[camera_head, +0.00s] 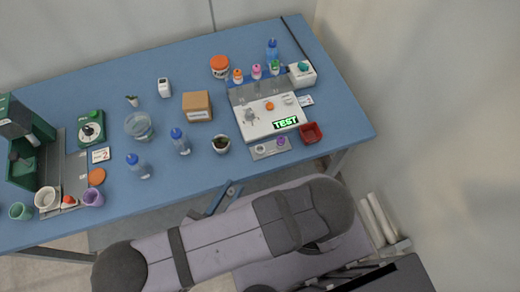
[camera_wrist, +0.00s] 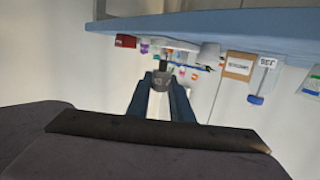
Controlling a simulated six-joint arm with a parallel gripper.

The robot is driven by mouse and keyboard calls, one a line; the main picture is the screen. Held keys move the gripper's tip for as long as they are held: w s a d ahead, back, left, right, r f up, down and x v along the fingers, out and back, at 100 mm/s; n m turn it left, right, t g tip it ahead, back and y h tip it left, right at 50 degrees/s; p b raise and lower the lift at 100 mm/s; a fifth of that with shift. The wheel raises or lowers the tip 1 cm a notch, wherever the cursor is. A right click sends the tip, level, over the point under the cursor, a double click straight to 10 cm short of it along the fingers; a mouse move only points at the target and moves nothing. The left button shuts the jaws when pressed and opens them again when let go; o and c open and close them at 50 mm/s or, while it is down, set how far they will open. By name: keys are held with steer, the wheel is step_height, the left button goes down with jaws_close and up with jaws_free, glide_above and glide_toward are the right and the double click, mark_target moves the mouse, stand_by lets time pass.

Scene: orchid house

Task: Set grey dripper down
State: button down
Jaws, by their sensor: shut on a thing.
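My gripper (camera_wrist: 160,88) shows in the wrist view as two dark blue fingers. They are shut on a small grey cup-like piece, the grey dripper (camera_wrist: 161,80), which has a dark part at one end. The wrist picture is upside down, with the blue table at its top. In the head view my gripper (camera_head: 226,192) is just off the table's front edge, below the small dark-filled pot (camera_head: 221,145). I cannot make out the dripper clearly there.
The blue table (camera_head: 110,115) holds a white station (camera_head: 262,118) with a green TEST sign, a red tray (camera_head: 311,133), a cardboard box (camera_head: 197,106), blue-capped bottles (camera_head: 181,142) and a glass bowl (camera_head: 139,126). A green machine (camera_head: 27,150) and a purple cup (camera_head: 93,197) are left.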

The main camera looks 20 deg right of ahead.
stand_by(0.3)
steer(key=r+x, duration=0.1)
steer(key=x, duration=0.9)
steer(key=r+p+x, duration=0.1)
steer(key=x, duration=0.5)
steer(key=shift+w+d+r, duration=0.1)
steer(key=shift+r, duration=0.2)
steer(key=shift+w+d, duration=0.35)
steer(key=shift+d, duration=0.1)
steer(key=f, duration=0.1)
steer(key=f+b, duration=0.1)
steer(key=b, duration=0.1)
steer(key=shift+w+d+f, duration=0.25)
steer(key=shift+w+f, duration=0.05)
steer(key=shift+f, duration=0.1)
steer(key=shift+f+b, duration=0.2)
steer(key=shift+b, duration=0.1)
steer(key=shift+f, duration=0.1)
